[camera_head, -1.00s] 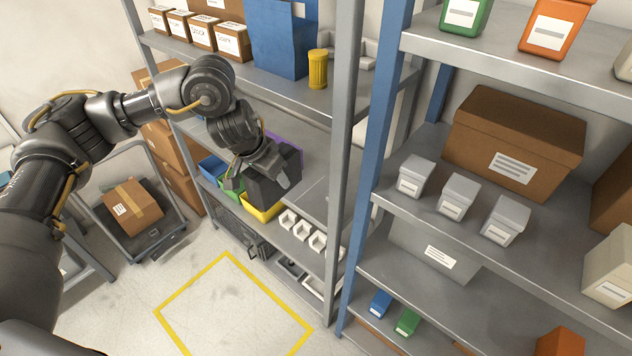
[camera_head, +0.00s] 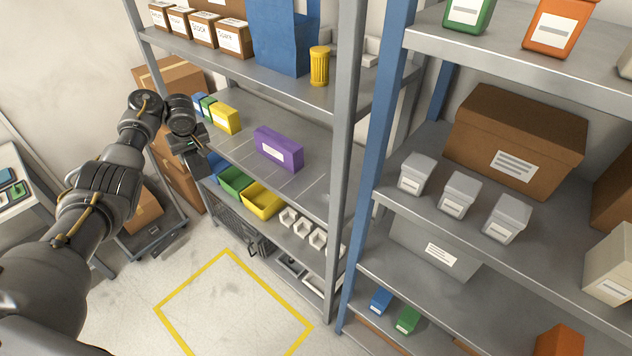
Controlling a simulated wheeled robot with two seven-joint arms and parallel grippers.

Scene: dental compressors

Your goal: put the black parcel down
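My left arm comes in from the left, and its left gripper (camera_head: 188,148) is at the left end of the grey shelf rack, in front of its left post. A dark block, the black parcel (camera_head: 198,167), shows just under the gripper and appears held in it, clear of the shelf boards. The gripper and wrist hide part of the parcel, and the fingertips are hard to make out. My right gripper is not in view.
The middle shelf (camera_head: 320,188) holds a purple box (camera_head: 278,149) and a yellow box (camera_head: 226,119), with bare board between and right of them. Coloured bins, including a yellow bin (camera_head: 262,201), stand below. A yellow floor outline (camera_head: 228,252) is empty. A cart with a carton (camera_head: 143,213) stands left.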

